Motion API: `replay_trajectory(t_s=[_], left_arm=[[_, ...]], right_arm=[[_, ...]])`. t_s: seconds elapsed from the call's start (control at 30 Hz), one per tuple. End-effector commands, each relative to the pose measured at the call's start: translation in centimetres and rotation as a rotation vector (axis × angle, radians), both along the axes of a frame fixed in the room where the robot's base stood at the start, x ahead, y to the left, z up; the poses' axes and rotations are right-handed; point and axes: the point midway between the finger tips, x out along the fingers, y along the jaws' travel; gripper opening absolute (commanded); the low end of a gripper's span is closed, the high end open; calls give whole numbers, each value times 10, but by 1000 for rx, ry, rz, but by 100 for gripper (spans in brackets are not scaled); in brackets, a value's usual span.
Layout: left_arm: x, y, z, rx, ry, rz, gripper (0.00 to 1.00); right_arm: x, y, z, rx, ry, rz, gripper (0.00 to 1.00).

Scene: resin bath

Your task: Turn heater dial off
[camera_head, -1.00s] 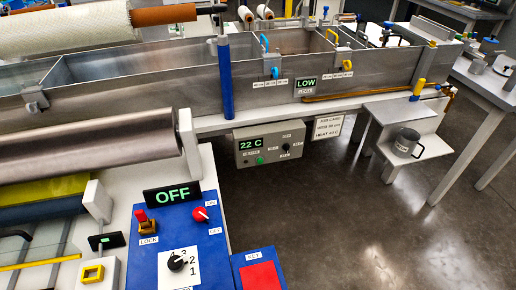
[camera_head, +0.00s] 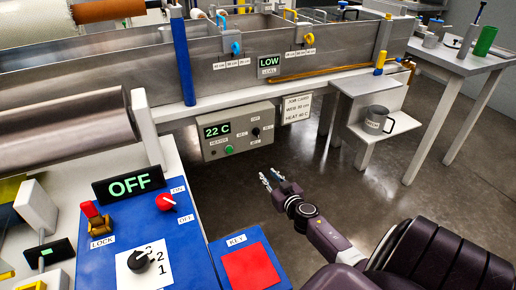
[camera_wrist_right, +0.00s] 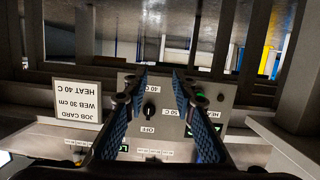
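The heater box (camera_head: 237,142) is a grey panel under the bath, with a green "22 C" display and a green light (camera_head: 229,149). Its heater dial (camera_head: 256,132) is a small black knob at the right of the panel. My right gripper (camera_head: 268,179) is open and empty, below and right of the box, apart from the dial. In the right wrist view the picture is upside down. The dial (camera_wrist_right: 150,111) shows between the open fingers (camera_wrist_right: 159,76), with 40 C, 50 C and OFF labels around it. I cannot tell where it points. My left gripper is not in view.
A job card (camera_head: 297,109) reading HEAT 40 C hangs right of the box. A grey mug (camera_head: 377,120) stands on a white step at the right. A blue control panel (camera_head: 186,237) fills the lower left. The floor before the heater box is clear.

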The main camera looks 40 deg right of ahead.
Motion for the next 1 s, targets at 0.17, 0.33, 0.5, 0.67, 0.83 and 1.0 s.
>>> replay_trajectory(t_s=[0.17, 0.33, 0.5, 0.67, 0.83, 1.0], left_arm=[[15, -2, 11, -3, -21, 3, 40], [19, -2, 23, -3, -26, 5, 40], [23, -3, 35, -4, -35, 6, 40], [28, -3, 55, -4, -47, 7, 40], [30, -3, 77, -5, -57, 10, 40], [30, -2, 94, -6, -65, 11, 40]], right_arm=[[29, -22, 80, -22, -193, 14, 25], [37, -28, 111, -25, -251, 20, 25], [53, -33, 114, -25, -256, 19, 25], [75, -40, 112, -23, -255, 19, 25], [93, -46, 111, -23, -253, 19, 25], [104, -49, 112, -22, -252, 20, 25]])
